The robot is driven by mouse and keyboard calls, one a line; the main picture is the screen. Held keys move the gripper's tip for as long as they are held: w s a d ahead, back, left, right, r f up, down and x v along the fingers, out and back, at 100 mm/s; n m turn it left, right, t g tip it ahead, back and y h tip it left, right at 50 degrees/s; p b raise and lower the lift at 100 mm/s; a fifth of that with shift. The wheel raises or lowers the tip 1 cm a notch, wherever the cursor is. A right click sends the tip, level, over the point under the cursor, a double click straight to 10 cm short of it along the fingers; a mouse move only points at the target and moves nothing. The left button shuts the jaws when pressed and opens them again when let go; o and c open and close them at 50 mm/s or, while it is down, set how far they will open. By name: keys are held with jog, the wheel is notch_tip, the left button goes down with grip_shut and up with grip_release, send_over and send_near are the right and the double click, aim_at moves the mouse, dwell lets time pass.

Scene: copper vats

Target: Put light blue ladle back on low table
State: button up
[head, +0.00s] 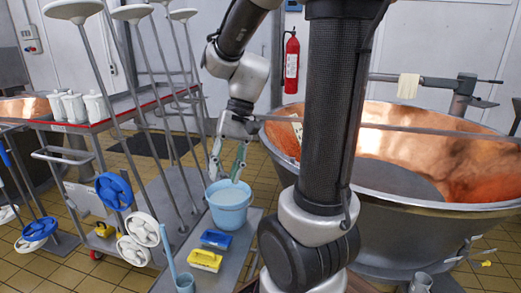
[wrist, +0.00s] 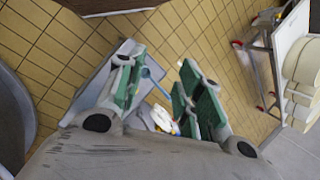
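The light blue ladle (head: 184,283) is at the left front of the low table (head: 237,252) in the head view. Its handle rises up and to the left, and its cup is near the bottom edge of the picture. My gripper (head: 226,174) is just above the light blue bucket (head: 229,206), apart from the ladle. In the wrist view the green-padded fingers of my gripper (wrist: 157,68) are spread with nothing between the tips. A thin blue handle (wrist: 156,84) shows beyond them; I cannot tell surely that it is the ladle's.
A blue brush (head: 216,239) and a yellow brush (head: 206,260) lie on the low table. A large copper vat (head: 440,165) stands at right. A red-edged table (head: 120,118) with white jugs, leaning white-headed poles and hanging blue and white tools fills the left.

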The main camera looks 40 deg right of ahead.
jog(key=s+d+r+n+t+h, duration=0.4)
jog(key=s+d+r+t, duration=0.1)
jog(key=s+r, duration=0.1)
jog(key=shift+s+n+h, duration=0.3)
jog(key=shift+s, duration=0.25)
jog(key=shift+d+r, duration=0.1)
dwell(0.7)
